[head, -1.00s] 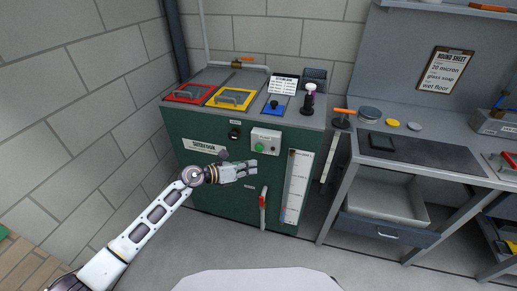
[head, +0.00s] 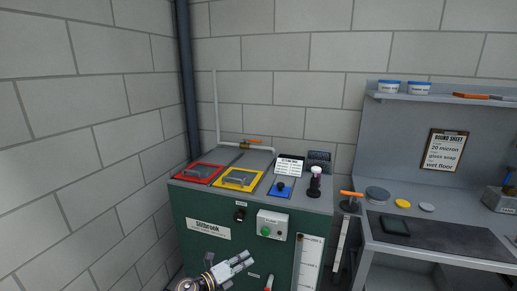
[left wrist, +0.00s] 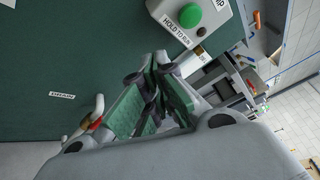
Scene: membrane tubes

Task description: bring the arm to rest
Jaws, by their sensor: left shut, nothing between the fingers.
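My left gripper (head: 246,262) shows at the bottom of the head view, in front of the green machine (head: 190,246). It is shut and empty. In the left wrist view its fingers (left wrist: 155,95) are closed together, with the machine's green front behind them. A green button (left wrist: 184,16) on a pale box marked "HOLD TO RUN" shows just above the fingers there; the same box (head: 272,225) shows in the head view, above and right of the gripper. The gripper looks apart from the button. My right gripper is not in view.
The machine top has a red-framed lid (head: 198,172), a yellow-framed lid (head: 238,179), a blue plate (head: 281,189) and a black knob (head: 315,187). An orange-handled lever (head: 351,194) stands between machine and bench (head: 450,262). A block wall is at left.

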